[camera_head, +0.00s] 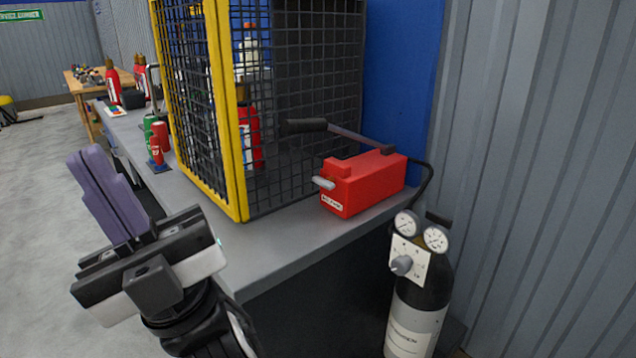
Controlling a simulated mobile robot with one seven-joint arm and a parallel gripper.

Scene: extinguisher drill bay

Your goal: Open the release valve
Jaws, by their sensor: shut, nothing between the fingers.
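A red hand-pump box (364,182) sits on the grey bench near its right end, with a long dark handle (305,126) above it. A small silver lever (323,182), which looks like the release valve, sticks out from the box's left end. I cannot tell from this view how far it is turned. My gripper (92,165) is at the left, its purple fingers together and empty, pointing up and left. It is well apart from the lever, in front of the bench's left side.
A yellow-framed mesh cage (228,120) stands on the bench (285,242), left of and behind the pump. A black gas cylinder (417,310) with two gauges and a grey knob (401,265) stands at the right. Small red and green extinguishers (158,140) stand left of the cage.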

